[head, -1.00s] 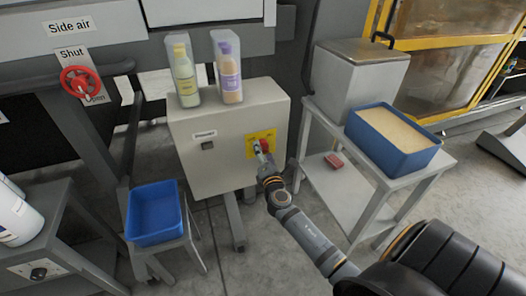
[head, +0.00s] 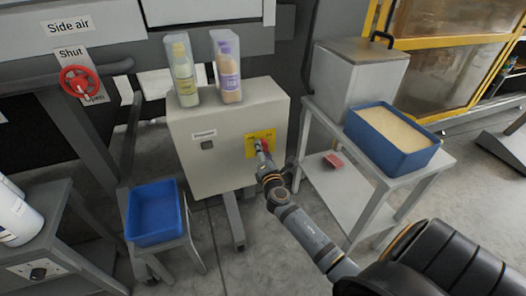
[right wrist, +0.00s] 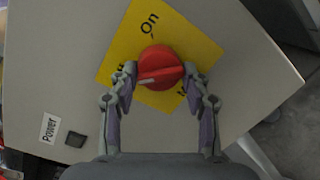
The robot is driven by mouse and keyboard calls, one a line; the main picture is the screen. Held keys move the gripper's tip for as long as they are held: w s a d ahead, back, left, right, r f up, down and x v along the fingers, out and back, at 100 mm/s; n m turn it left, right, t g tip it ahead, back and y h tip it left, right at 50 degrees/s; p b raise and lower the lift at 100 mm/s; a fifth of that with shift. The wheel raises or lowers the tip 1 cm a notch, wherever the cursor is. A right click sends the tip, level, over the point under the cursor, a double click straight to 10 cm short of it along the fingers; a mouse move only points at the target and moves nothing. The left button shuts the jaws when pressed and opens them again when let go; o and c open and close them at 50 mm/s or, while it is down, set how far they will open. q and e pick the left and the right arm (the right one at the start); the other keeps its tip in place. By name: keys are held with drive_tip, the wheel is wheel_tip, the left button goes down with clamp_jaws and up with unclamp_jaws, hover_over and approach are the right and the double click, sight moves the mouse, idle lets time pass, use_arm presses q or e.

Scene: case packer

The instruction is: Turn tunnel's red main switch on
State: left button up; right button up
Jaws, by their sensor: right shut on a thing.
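The red main switch (head: 265,147) is a round knob on a yellow plate (head: 251,138) on the front of a pale grey cabinet (head: 185,160). In the right wrist view the red knob (right wrist: 160,62) has a raised grip bar with a white mark at its left end. "On" is printed above the knob; other lettering on the yellow plate (right wrist: 195,40) is partly hidden by my fingers. My right gripper (head: 262,156) is shut on the knob, with one finger at each side (right wrist: 163,82). My left gripper is not in view.
Two bottles in clear cases (head: 229,68) stand on the cabinet. A blue bin (head: 154,238) is at lower left. A side table (head: 320,198) at right holds a metal box (head: 350,85) and a blue tray (head: 400,162). A red valve wheel (head: 80,81) is upper left.

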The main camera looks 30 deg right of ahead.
drive_tip(key=shift+r, duration=0.1)
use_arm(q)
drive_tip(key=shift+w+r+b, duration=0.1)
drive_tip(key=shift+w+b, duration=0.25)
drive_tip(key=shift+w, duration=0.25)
use_arm(e)
drive_tip(key=shift+d+r+m+g+y, duration=0.1)
drive_tip(key=shift+m+y, duration=0.35)
drive_tip(key=shift+m, duration=2.2)
drive_tip(key=shift+r+m+g+y, duration=0.1)
drive_tip(key=shift+m+y, duration=0.4)
drive_tip(key=shift+m, duration=2.1)
drive_tip(key=shift+d+r+m+g+y, duration=0.1)
drive_tip(key=shift+m+y, duration=0.35)
drive_tip(key=shift+m, duration=2.2)
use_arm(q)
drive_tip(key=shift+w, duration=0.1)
